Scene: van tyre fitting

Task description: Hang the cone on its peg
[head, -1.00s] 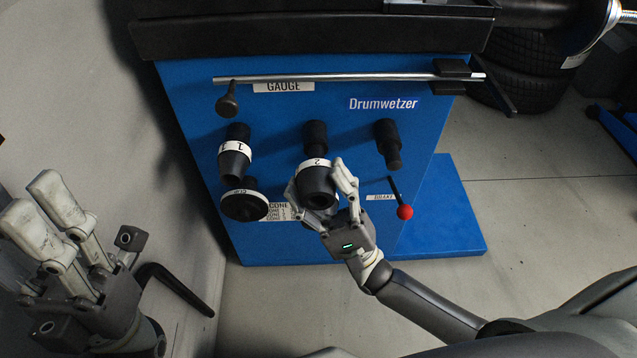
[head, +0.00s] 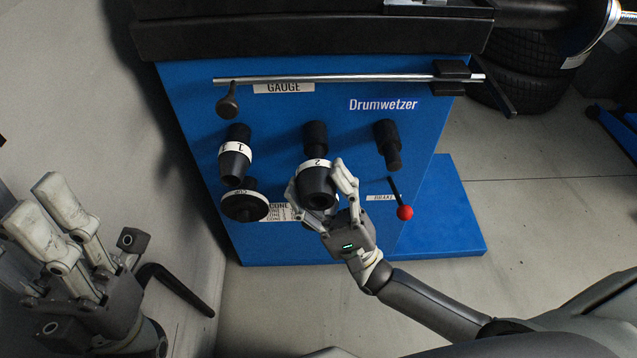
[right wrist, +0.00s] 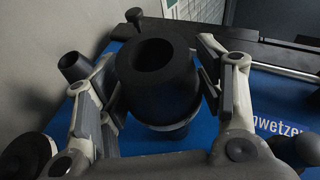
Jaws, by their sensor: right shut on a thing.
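The dark cone with a white band marked 2 (head: 317,181) is at the middle peg (head: 315,137) of the blue machine panel, its hollow end facing me. The peg's upper part shows above the band; I cannot tell how far the cone sits on it. My right gripper (head: 326,191) is shut on the cone, fingers on both sides. In the right wrist view the cone (right wrist: 160,85) fills the space between the fingers. My left gripper (head: 50,222) is at the left, its fingers apart and empty, away from the panel.
A cone marked 1 (head: 235,164) hangs on the left peg, with a dark cup (head: 244,206) below it. The right peg (head: 388,146) is bare. A red-knobbed lever (head: 405,212) stands close right of my right gripper. A gauge rod (head: 340,78) crosses above.

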